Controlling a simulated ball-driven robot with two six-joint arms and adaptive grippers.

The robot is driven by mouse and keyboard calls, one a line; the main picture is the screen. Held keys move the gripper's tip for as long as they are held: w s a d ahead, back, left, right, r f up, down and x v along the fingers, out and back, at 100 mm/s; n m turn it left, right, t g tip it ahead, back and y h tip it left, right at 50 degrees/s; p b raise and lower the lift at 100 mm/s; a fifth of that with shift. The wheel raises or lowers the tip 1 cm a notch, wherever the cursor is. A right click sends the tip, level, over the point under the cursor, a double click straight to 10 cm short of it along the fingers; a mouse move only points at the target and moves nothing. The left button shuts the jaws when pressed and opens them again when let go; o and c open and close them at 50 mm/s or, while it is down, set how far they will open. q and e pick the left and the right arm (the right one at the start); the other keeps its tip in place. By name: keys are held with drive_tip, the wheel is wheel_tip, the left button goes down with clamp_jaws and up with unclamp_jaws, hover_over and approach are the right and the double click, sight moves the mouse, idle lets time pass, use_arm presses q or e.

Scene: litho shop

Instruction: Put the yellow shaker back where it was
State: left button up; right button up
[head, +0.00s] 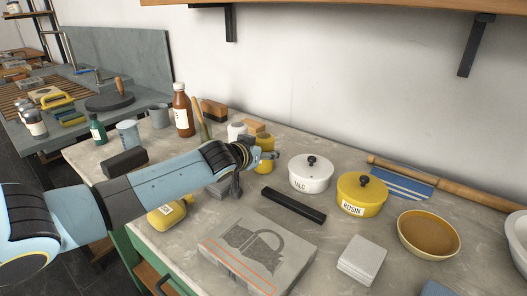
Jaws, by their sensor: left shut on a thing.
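The yellow shaker (266,143) is at the middle of the bench in the head view, behind the end of my left arm. My left gripper (263,160) is shut on it, with its fingers at the shaker's side. The arm's end hides part of the shaker, and I cannot tell whether its base touches the bench. My right gripper is not in view.
A white lidded pot (310,178) and a yellow ROSIN pot (361,199) stand to the right. A black bar (293,205) and a grey stone slab (258,256) lie in front. A brown bottle (182,112) stands behind left.

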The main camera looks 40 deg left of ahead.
use_arm(q)
drive_tip(key=o, duration=0.7)
drive_tip(key=shift+f, duration=0.1)
drive_tip(key=o, duration=0.5)
drive_tip(key=shift+r, duration=0.25)
drive_tip(key=shift+s+d, duration=0.1)
drive_tip(key=shift+s, duration=0.25)
drive_tip(key=v, duration=1.1)
drive_tip(key=shift+r+p, duration=0.25)
drive_tip(key=shift+p, duration=0.05)
